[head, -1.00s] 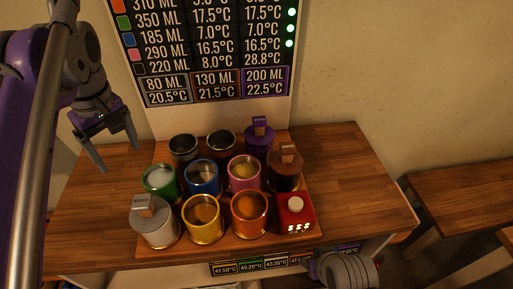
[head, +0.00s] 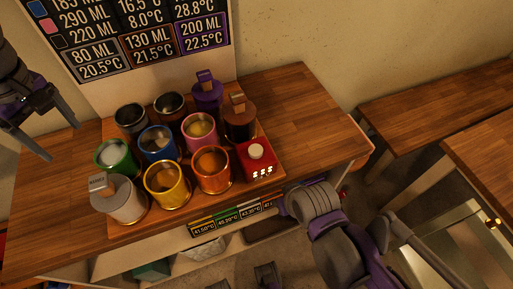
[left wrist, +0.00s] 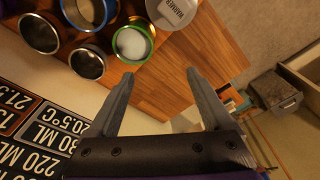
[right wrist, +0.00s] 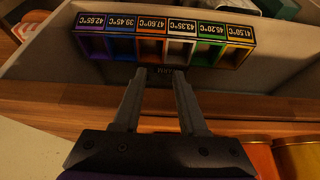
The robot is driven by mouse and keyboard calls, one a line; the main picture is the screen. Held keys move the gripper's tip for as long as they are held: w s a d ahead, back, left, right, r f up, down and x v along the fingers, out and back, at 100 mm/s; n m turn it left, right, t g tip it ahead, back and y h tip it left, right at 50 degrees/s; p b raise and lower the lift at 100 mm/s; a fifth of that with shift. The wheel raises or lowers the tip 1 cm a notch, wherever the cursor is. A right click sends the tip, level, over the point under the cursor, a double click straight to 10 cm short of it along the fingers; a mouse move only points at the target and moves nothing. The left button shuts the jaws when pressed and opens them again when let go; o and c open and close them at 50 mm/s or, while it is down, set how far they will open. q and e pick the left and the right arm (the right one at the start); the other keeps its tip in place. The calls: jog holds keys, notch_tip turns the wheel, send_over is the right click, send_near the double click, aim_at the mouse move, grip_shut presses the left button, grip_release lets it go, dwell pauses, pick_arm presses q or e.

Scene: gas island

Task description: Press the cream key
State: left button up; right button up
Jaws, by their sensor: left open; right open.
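The cream key (head: 257,151) is a round knob on top of a small red box (head: 258,172) with a lit number display on its front. The box stands at the front right corner of the wooden tray. My left gripper (head: 62,142) is open and empty at the far left, beyond the green cup and well away from the key; its fingers also show in the left wrist view (left wrist: 160,73). My right gripper (right wrist: 160,75) is open and empty in the right wrist view, in front of a rack of temperature labels. The key is not visible in either wrist view.
A yellow cup (head: 167,203), an orange cup (head: 212,188) and a brown lidded canister (head: 239,125) stand near the box. Several other cups crowd the tray. The label rack (right wrist: 165,45) sits below the counter front. The counter right of the tray is clear (head: 310,130).

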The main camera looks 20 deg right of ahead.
grip_shut()
dwell(1.4)
